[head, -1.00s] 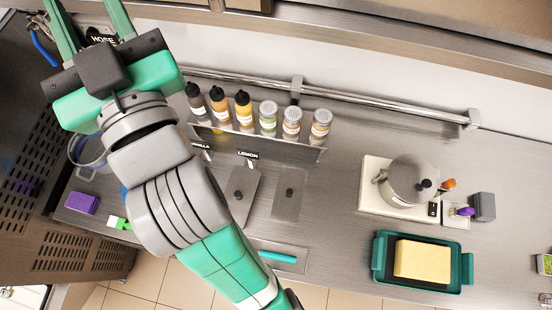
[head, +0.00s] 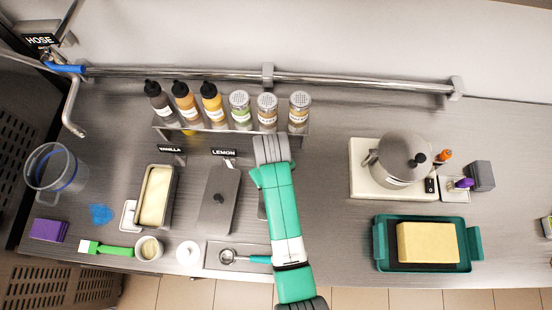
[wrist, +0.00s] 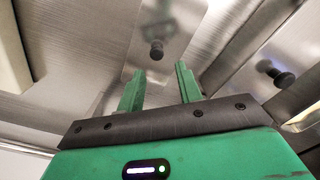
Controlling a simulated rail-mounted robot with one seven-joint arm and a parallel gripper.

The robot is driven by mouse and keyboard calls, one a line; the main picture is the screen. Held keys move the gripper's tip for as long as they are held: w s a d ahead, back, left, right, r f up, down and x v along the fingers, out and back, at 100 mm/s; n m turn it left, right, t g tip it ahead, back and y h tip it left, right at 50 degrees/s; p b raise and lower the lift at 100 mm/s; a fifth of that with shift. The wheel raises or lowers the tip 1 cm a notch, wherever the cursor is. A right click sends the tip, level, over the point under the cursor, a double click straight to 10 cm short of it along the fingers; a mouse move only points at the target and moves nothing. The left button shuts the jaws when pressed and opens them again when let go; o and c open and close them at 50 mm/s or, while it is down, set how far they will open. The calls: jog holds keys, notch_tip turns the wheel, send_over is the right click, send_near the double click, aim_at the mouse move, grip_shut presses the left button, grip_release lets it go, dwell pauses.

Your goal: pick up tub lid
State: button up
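The tub lid (wrist: 148,72), a flat grey metal plate with a black knob (wrist: 156,50), lies ahead of my gripper (wrist: 158,88) in the wrist view. The green fingers are open and empty, spread to either side of the knob's line and apart from it. In the head view my arm covers nearly all of this lid; only a sliver shows left of the arm. A second knobbed grey lid (head: 219,195) sits below the LEMON label and appears at right in the wrist view (wrist: 283,78). My gripper is hidden in the head view.
An open tub (head: 172,208) of cream-coloured contents stands left of the lemon lid. Several bottles and shakers stand on a rack (head: 240,140) behind. A pot (head: 404,158) on a white base and a green tray (head: 470,245) with a yellow block stand right.

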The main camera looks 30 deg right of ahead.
notch_tip(320, 180, down, 2)
jog(key=shift+f, duration=0.1)
jog(key=f, duration=0.4)
jog(key=shift+s+d+f, duration=0.15)
jog(key=shift+s+d, duration=0.15)
jog(key=shift+w+f, duration=0.1)
jog(key=shift+f, duration=0.4)
grip_shut()
